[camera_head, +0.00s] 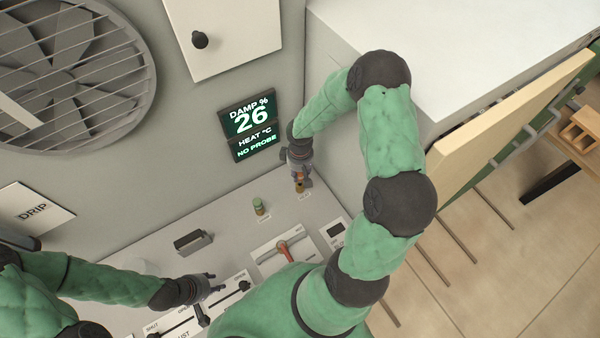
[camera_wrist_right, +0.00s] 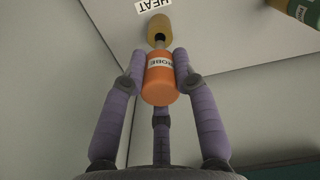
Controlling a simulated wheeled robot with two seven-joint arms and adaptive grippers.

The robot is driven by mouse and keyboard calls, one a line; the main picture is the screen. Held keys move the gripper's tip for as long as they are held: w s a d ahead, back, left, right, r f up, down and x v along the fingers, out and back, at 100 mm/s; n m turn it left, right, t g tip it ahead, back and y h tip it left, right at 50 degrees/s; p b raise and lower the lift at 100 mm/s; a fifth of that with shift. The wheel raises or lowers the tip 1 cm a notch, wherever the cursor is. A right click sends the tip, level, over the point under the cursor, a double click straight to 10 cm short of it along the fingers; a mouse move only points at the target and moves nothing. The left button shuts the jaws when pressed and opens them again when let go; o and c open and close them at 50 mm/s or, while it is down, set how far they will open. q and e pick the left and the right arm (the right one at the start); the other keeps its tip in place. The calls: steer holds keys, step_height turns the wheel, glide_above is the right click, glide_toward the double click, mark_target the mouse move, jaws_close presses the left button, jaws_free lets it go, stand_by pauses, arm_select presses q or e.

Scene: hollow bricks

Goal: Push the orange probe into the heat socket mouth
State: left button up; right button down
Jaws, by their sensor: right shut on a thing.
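The orange probe (camera_wrist_right: 159,78), with a "PROBE" label, is held between the fingers of my right gripper (camera_wrist_right: 159,66) in the right wrist view. The orange body is outside the socket. In the head view my right gripper (camera_head: 300,178) is over the socket (camera_head: 300,188), largely covering the probe. My left gripper (camera_head: 210,283) is empty, its fingers apart, over the panel sliders.
The display (camera_head: 251,123) reads damp 26 and heat "NO PROBE". A green-topped piece (camera_head: 258,206) stands left of the heat socket. A panel with a red lever (camera_head: 284,250) lies in front. A wall is close on the right.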

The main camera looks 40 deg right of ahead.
mark_target(300, 178)
arm_select(q)
steer(key=shift+f, duration=0.2)
stand_by(0.6)
steer(key=shift+s+a+f+b, duration=0.1)
steer(key=shift+f+b, duration=0.4)
steer(key=shift+b, duration=0.15)
arm_select(e)
steer(key=shift+a+f, duration=0.15)
steer(key=shift+f, duration=0.25)
arm_select(q)
steer(key=shift+f, duration=0.1)
arm_select(e)
steer(key=shift+f, duration=0.15)
arm_select(q)
steer(key=shift+f, duration=0.15)
arm_select(e)
steer(key=shift+d+f, duration=0.2)
arm_select(q)
steer(key=shift+b, duration=0.35)
steer(key=shift+f+b, duration=0.35)
steer(key=shift+f, duration=0.05)
arm_select(e)
steer(key=shift+s+f, duration=0.1)
steer(key=shift+f, duration=0.35)
arm_select(q)
steer(key=shift+o, duration=0.5)
steer(key=shift+f+b, duration=0.65)
steer(key=shift+f, duration=0.05)
arm_select(e)
steer(key=shift+f, duration=0.7)
